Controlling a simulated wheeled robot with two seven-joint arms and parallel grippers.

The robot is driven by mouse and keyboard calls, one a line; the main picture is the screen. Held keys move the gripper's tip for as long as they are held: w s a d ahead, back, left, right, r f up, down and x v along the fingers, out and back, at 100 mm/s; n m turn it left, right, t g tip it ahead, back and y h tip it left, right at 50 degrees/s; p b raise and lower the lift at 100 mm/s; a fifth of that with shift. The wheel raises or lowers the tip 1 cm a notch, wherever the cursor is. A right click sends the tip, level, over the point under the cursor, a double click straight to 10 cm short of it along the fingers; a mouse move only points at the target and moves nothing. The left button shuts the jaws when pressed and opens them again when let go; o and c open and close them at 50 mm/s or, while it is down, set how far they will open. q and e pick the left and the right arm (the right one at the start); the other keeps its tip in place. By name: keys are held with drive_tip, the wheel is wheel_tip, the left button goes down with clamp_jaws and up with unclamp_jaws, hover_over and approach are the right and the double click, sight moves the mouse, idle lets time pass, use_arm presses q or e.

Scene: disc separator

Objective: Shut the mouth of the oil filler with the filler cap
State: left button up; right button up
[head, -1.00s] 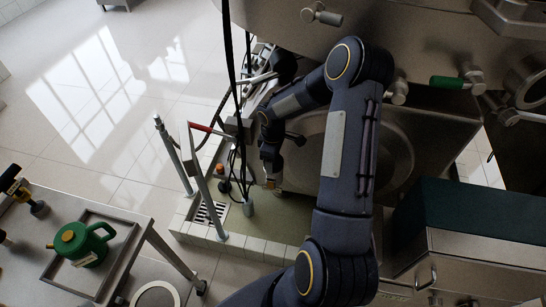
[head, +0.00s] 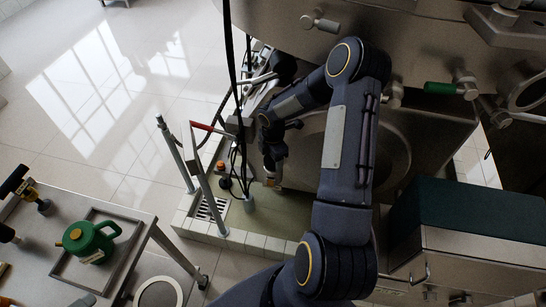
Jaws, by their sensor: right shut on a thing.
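My right arm reaches down the middle of the head view, past the large steel machine. My right gripper (head: 271,176) is small and far off, low beside the machine's base. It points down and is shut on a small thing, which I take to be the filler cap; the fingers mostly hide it. The mouth of the oil filler cannot be made out; it may be hidden by the gripper or arm. My left gripper is not in view.
Black hanging cables (head: 231,60) and a red-topped metal rail (head: 205,180) stand close left of the gripper. A drain grate (head: 211,208) lies below. A green oil can (head: 88,241) stands in a tray (head: 62,278) on the left table. Open tiled floor lies upper left.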

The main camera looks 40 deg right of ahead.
drive_tip(key=c, duration=0.8)
drive_tip(key=shift+o, duration=0.2)
drive_tip(key=shift+f+m+b, duration=0.2)
drive_tip(key=shift+m+b, duration=0.1)
drive_tip(key=shift+b, duration=0.15)
drive_tip(key=shift+f+m+b, duration=0.1)
drive_tip(key=shift+m+b, duration=0.35)
drive_tip(key=shift+m, duration=0.65)
drive_tip(key=shift+r, duration=0.2)
drive_tip(key=shift+m, duration=0.3)
